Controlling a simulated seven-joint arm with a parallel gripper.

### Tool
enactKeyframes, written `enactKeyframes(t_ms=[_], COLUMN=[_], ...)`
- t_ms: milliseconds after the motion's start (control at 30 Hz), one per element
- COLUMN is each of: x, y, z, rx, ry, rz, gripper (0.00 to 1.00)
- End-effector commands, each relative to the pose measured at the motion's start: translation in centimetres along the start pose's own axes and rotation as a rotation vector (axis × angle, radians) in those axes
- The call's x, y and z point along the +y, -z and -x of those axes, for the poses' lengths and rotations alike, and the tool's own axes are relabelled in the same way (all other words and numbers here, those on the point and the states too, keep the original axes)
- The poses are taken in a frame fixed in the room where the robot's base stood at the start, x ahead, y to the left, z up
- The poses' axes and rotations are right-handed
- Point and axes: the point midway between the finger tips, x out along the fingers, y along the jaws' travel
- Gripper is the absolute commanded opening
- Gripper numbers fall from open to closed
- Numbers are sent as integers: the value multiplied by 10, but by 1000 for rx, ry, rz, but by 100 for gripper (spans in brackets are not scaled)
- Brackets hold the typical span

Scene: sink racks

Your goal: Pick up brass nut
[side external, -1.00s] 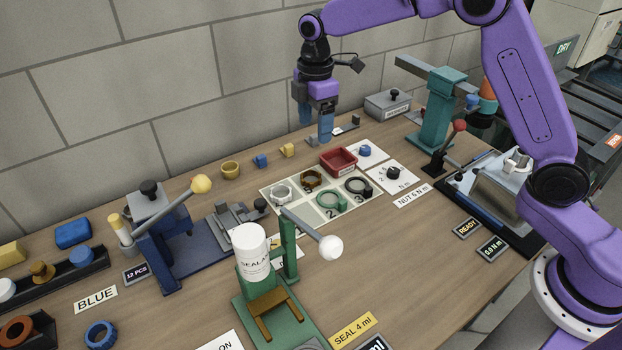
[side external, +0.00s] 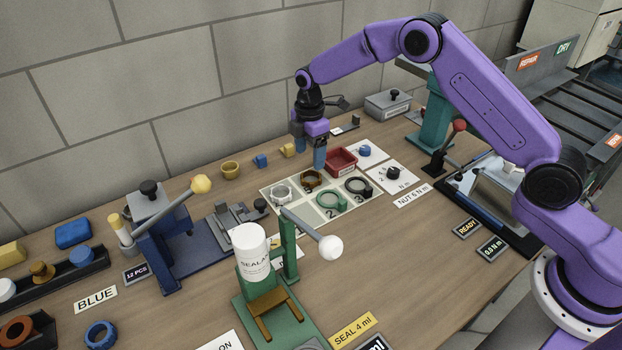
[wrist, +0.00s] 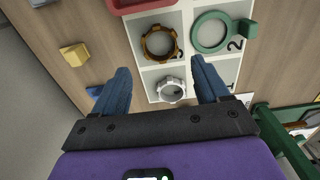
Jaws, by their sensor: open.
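A brass-coloured notched ring, which looks like the brass nut (side external: 311,187), lies in a back cell of the white gridded tray (side external: 266,193). In the wrist view the brass nut (wrist: 146,47) lies flat, just beyond the fingertips and roughly centred between them. My gripper (side external: 309,158) is open and empty above the back of the tray. In the wrist view its two blue fingers (wrist: 160,68) are spread wide, with a silver ring (wrist: 171,98) showing between them.
A green clamp ring (side external: 320,203) and a dark one (side external: 347,185) lie in neighbouring cells. A red bin (side external: 339,161) stands close behind the tray. A green press (side external: 290,250) stands in front.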

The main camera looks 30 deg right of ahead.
Motion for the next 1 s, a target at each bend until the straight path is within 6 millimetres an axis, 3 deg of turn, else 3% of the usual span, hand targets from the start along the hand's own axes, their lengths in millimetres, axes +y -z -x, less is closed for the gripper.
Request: enactKeyframes(t_ms=[333, 600, 967, 1000], x=[0, -1, 0, 0], y=[-1, -4, -3, -3], z=[-28, -64, -72, -72], rx=[0, -1, 0, 0], ry=[1, 2, -1, -1], rz=[-1, 0, -1, -1], gripper=[74, 74, 74, 61])
